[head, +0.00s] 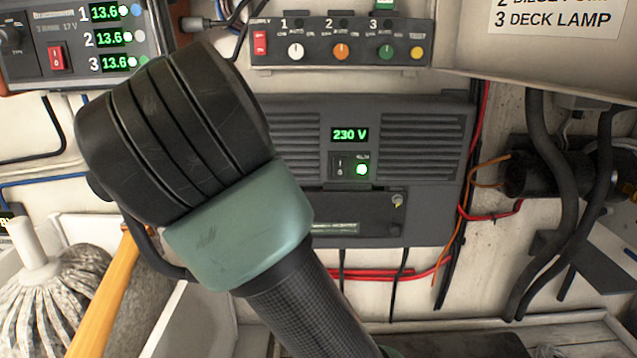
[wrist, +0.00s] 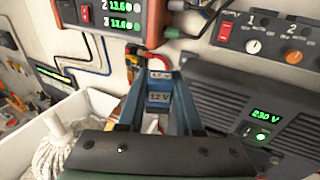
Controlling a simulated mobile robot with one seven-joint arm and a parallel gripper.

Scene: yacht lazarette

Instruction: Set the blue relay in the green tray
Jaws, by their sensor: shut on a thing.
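The blue relay (wrist: 159,98), marked 12 V, sits between the two fingers of my gripper (wrist: 161,80) in the wrist view. The gripper is shut on it and holds it in front of the wall. In the head view my arm fills the left and middle, and neither the gripper nor the relay can be made out there. The green tray cannot be made out in either view.
A grey 230 V unit (head: 420,212) is on the wall, below a switch panel (head: 340,53). A charger (head: 75,40) with green readouts is at upper left. A mop (head: 55,300) stands in a white bin at lower left. Dark hoses (head: 565,190) hang at right.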

